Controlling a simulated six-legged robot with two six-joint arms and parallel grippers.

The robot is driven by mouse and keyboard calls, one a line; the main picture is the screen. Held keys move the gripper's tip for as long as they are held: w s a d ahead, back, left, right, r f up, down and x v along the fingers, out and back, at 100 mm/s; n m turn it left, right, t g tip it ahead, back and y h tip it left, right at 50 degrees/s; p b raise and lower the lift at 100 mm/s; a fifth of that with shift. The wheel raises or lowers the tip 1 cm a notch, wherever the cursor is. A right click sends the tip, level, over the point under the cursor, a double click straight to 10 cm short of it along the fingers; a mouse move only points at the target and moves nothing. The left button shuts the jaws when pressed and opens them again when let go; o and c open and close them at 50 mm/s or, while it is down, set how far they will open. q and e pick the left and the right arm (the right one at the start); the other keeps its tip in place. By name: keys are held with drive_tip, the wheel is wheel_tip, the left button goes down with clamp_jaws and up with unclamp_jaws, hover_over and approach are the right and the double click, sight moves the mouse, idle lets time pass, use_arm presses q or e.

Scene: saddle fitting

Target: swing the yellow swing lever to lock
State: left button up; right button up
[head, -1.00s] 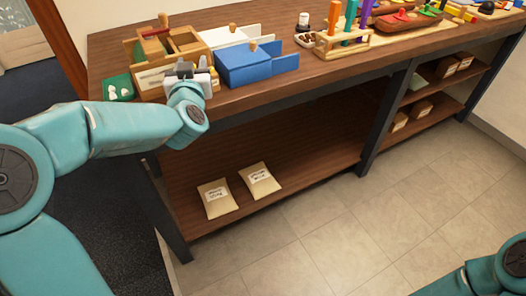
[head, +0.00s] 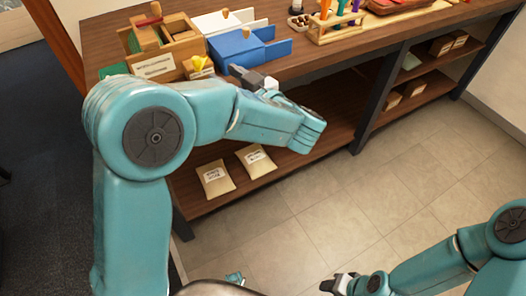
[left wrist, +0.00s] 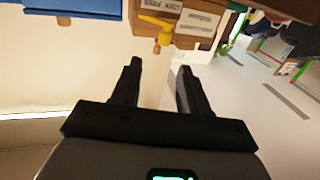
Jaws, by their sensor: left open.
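The yellow swing lever (head: 200,63) stands on a small labelled wooden block (head: 203,74) at the bench's front edge. In the left wrist view the lever (left wrist: 158,27) appears beyond my fingertips, with clear space between. My left gripper (head: 254,79) is to the right of the lever, in front of the blue box, apart from both. Its two dark fingers (left wrist: 158,64) are open and empty in the wrist view. My right gripper (head: 338,284) is low at the bottom of the head view, over the floor; its jaw opening is unclear.
A wooden box with a label (head: 154,67) stands left of the lever. A blue box (head: 238,50) stands to its right, with a white box (head: 218,22) behind. A tool rack (head: 335,25) is farther right. Two packets (head: 216,179) lie on the lower shelf.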

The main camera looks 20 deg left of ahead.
use_arm(q)
drive_tip(key=v, duration=0.6)
drive_tip(key=w+f+m+t+h+p, duration=0.5)
drive_tip(key=w+f+m+h+p, duration=0.2)
drive_tip(key=h+p, duration=0.25)
drive_tip(key=s+d+f+m+g+h+p, duration=0.2)
drive_tip(key=s+d+f+g+h+p, duration=0.2)
drive_tip(key=s+f+h+p, duration=0.2)
drive_tip(key=shift+s+f+m+p, duration=0.35)
drive_tip(key=shift+s+f, duration=1)
drive_tip(key=shift+f, duration=1)
drive_tip(key=shift+o, duration=0.3)
drive_tip(key=shift+h, duration=0.25)
